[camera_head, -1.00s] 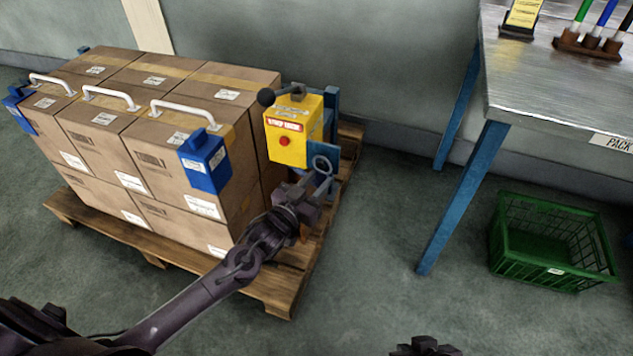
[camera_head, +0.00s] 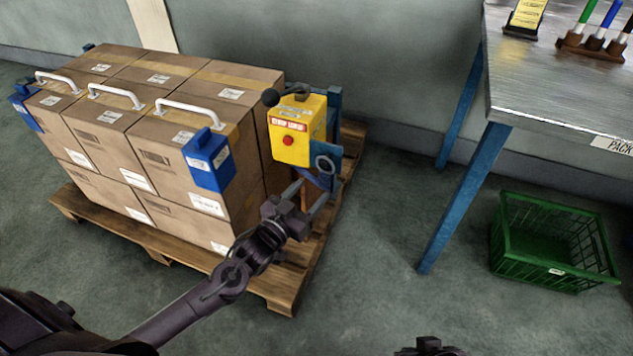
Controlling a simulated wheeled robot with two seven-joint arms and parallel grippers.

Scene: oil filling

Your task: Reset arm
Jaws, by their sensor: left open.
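My left gripper (camera_head: 307,190) is open, with two thin fingers spread apart and nothing seen between them. It is just below and in front of the yellow box (camera_head: 295,128), which has a red button, a label and a black-knobbed lever on top. A grey ring (camera_head: 325,163) on a blue bracket shows right above the fingertips; I cannot tell whether they touch it. Only a dark piece of my right arm (camera_head: 430,347) shows at the bottom edge; its jaws cannot be made out.
Stacked cardboard boxes (camera_head: 140,155) with white handles and blue corner blocks stand on a wooden pallet (camera_head: 280,290). A metal table (camera_head: 560,85) with pens is at right. A green crate (camera_head: 555,270) stands on the floor. Floor between pallet and table is clear.

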